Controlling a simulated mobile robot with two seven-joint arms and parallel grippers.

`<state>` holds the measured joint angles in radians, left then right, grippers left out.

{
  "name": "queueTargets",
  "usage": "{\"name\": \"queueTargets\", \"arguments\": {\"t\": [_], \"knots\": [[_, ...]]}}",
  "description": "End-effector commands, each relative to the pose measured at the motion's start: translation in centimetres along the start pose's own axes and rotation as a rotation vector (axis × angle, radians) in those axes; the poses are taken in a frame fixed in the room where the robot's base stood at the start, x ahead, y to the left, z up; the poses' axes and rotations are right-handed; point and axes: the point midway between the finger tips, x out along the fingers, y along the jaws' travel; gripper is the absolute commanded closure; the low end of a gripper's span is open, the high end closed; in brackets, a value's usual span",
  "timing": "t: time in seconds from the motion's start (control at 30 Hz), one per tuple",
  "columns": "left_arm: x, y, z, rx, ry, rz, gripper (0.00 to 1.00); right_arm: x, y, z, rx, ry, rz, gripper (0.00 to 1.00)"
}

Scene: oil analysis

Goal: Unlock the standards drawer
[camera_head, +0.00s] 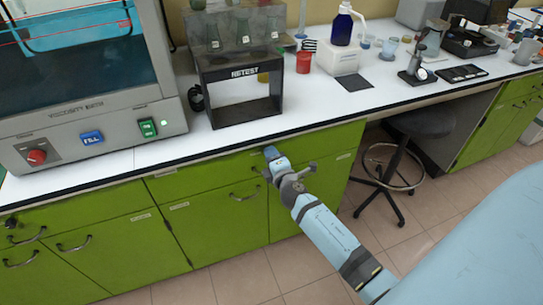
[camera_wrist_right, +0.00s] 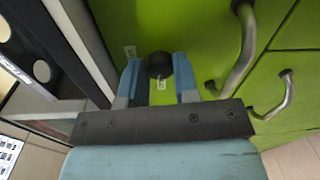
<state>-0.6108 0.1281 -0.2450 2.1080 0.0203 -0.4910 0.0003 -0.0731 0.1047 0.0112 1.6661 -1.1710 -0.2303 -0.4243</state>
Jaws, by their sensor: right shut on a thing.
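My right gripper (camera_head: 270,153) is at the top of the green drawer front (camera_head: 318,143), just below the counter edge. In the right wrist view, my right gripper (camera_wrist_right: 159,75) has its two blue fingers on either side of a dark round lock knob (camera_wrist_right: 159,64) on the green front (camera_wrist_right: 210,35), and it is shut on the knob. The fingers hide the knob in the head view. Whether the lock is turned cannot be told. The drawer looks closed. My left gripper is in neither view.
Curved metal handles (camera_wrist_right: 243,50) stick out close to the gripper. The white counter (camera_head: 310,112) overhangs the drawers and carries a black RETEST rack (camera_head: 215,92) and a viscosity bath (camera_head: 95,125). A stool (camera_head: 420,125) stands right of the cabinets. Another dark knob (camera_head: 11,222) is at far left.

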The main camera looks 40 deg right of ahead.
Motion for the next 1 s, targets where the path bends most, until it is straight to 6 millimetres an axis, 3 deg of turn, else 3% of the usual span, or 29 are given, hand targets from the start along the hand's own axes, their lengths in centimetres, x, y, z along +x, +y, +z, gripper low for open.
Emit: {"name": "queueTargets", "arguments": {"t": [0.4, 1.0], "knots": [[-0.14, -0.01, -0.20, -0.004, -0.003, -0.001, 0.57, 0.12, 0.29, 0.06, -0.261, -0.012, -0.001, 0.95], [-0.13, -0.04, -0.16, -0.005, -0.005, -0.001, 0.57, 0.15, 0.30, 0.11, -0.333, -0.017, -0.003, 0.95]]}}
